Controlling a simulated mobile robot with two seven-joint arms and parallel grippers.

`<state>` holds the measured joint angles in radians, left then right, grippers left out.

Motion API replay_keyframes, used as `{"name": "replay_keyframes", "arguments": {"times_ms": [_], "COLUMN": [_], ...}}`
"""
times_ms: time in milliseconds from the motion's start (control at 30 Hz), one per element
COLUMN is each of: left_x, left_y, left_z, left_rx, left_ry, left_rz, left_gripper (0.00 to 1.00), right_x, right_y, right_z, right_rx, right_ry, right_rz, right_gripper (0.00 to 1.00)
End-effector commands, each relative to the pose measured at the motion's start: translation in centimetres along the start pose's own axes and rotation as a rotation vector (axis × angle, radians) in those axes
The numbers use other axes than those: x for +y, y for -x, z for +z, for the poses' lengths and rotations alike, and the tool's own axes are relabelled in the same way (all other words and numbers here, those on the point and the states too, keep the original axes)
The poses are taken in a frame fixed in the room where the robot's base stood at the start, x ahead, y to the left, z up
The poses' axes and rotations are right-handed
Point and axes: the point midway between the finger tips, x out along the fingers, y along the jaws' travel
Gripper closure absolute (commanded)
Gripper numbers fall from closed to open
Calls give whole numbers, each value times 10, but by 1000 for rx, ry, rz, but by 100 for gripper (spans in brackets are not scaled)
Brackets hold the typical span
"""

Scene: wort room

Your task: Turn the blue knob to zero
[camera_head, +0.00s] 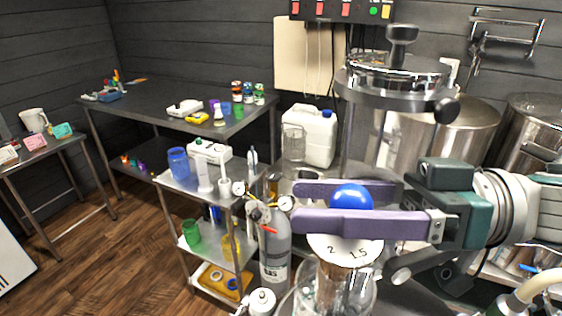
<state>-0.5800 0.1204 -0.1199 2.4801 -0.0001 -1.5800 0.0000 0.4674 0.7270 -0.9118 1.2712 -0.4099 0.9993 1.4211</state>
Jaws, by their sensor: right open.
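The blue knob (350,196) is a round cap in the right middle of the head view. A pale dial (346,247) with the marks 2 and 1.5 shows below it, on a shiny metal fitting. My right gripper (297,204) reaches in from the right with two long purple fingers. It is open, with one finger on the far side of the knob and one on the near side. The near finger hides the knob's lower part and some of the dial. I cannot tell whether the fingers touch the knob. My left gripper is not in view.
A glass vessel (306,290) stands below the dial. A grey gas cylinder (275,246) with gauges stands to the left, next to a steel shelf cart (208,264). A white canister (312,136) and a lidded steel vessel (398,92) are behind. Wooden floor lies open at left.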

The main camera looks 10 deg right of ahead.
Motion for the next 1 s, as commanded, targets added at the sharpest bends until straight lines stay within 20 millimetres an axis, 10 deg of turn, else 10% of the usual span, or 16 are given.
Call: {"name": "replay_keyframes", "arguments": {"times_ms": [433,1000], "left_x": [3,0], "left_y": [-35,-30], "left_z": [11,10], "left_rx": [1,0], "left_ry": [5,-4], "left_rz": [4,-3], "left_gripper": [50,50], "right_x": [1,-5], "right_y": [81,77], "right_z": [3,2], "right_rx": [-1,25], "right_ry": [0,-4], "right_rz": [1,20], "right_gripper": [26,26]}}
